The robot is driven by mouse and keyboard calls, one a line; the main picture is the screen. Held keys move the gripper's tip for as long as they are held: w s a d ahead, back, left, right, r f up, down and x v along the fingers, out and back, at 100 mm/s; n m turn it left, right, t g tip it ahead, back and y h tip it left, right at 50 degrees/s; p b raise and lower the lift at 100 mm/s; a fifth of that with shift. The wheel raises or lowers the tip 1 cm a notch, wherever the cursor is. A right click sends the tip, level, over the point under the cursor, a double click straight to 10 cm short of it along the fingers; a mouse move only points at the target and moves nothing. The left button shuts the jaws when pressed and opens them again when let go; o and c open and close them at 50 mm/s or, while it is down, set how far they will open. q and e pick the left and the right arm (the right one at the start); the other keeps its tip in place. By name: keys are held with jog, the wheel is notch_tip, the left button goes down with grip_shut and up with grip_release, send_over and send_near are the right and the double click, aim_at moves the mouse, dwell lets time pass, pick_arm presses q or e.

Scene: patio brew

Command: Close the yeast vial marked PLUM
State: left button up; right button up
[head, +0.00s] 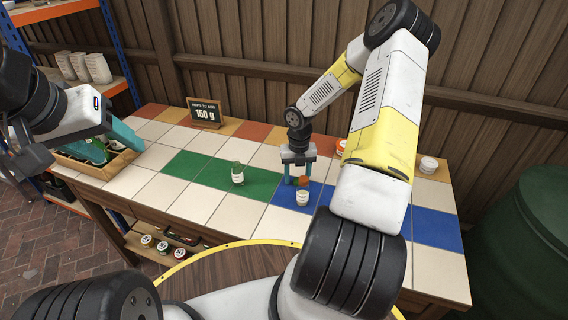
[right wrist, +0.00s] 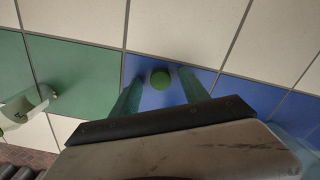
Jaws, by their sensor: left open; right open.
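A small vial (head: 302,198) with a white label stands on the blue tiles just below my right gripper (head: 297,181); its label is too small to read. In the right wrist view, a small round vessel with a green top (right wrist: 161,78) sits between the two teal fingers of my right gripper (right wrist: 160,88), apart from both. I cannot tell if that green is a lid or contents. A small orange-brown patch shows between the fingers in the head view. My left gripper (head: 22,162) is open, at the far left, away from the vial.
A greenish glass vessel (head: 238,174) stands on the green tiles to the left. The pale tiles are mostly clear.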

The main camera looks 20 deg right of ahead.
aim_at(297, 179)
jog(key=shift+c, duration=0.2)
grip_shut()
notch_tip(297, 179, up, 10)
dwell(0.7)
